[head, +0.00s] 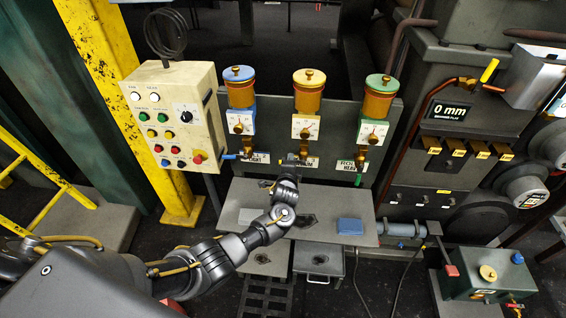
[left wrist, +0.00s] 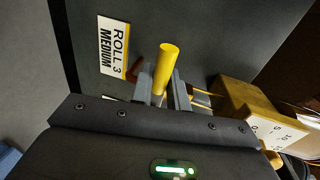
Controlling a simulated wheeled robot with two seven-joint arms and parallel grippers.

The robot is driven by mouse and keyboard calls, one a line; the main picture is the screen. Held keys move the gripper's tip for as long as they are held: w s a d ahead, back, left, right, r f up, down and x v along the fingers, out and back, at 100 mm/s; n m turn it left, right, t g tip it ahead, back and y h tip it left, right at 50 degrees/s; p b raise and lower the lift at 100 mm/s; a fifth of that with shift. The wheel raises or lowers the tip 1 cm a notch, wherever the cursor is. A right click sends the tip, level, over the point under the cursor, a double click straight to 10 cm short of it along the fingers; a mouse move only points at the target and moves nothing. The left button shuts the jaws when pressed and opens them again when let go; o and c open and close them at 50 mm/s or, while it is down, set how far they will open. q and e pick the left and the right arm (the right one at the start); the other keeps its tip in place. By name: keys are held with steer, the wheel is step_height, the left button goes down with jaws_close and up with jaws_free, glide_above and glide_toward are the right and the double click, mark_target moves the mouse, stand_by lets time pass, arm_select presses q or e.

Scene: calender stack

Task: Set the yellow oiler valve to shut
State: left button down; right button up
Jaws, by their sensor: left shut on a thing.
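The yellow oiler (head: 309,92) is the middle one of three on the dark panel, with a white dial box (head: 306,127) under its cup. Its valve lever is mostly hidden by my gripper in the head view. In the left wrist view the yellow lever (left wrist: 165,65) stands up between my fingers. My left gripper (head: 290,163) is shut on this lever; its fingers also show in the left wrist view (left wrist: 165,92). A "ROLL 3 MEDIUM" label (left wrist: 113,47) is beside the lever. The right gripper is not in view.
A blue oiler (head: 239,87) with a sideways blue lever is to the left. A green oiler (head: 379,97) with a hanging green lever is to the right. A button box (head: 177,115) stands left. A grey shelf (head: 325,215) below carries a blue block (head: 350,226).

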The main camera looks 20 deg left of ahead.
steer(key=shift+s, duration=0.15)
arm_select(q)
steer(key=c, duration=1.5)
jaws_free()
steer(key=shift+d, duration=0.1)
steer(key=shift+o, duration=0.3)
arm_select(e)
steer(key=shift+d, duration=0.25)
arm_select(q)
steer(key=v, duration=1)
steer(key=shift+s, duration=0.35)
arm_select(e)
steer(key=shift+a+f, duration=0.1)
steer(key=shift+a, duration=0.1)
arm_select(q)
steer(key=shift+r, duration=0.1)
